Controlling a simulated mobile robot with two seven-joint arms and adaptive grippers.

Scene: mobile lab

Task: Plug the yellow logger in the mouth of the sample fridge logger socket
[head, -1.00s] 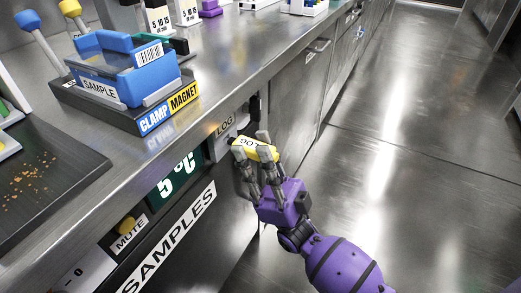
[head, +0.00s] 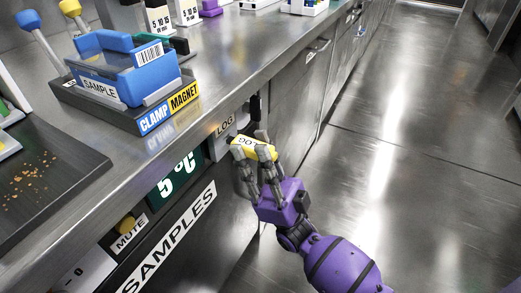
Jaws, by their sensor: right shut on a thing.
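The yellow logger (head: 262,150), with LOG lettering, is held in my right gripper (head: 256,160), which is shut on it. The logger's left end is at the grey LOG socket plate (head: 224,128) on the front of the sample fridge (head: 168,240). The fingers and the logger cover the socket mouth, so I cannot tell whether the logger's end is inside it or just against it. My left gripper is not in view.
A green 5 °C display (head: 177,182) and a yellow MUTE button (head: 127,225) are on the fridge front. Above, the steel counter (head: 225,75) carries a blue sample box (head: 125,72) on a clamp magnet base (head: 110,108). The floor to the right is clear.

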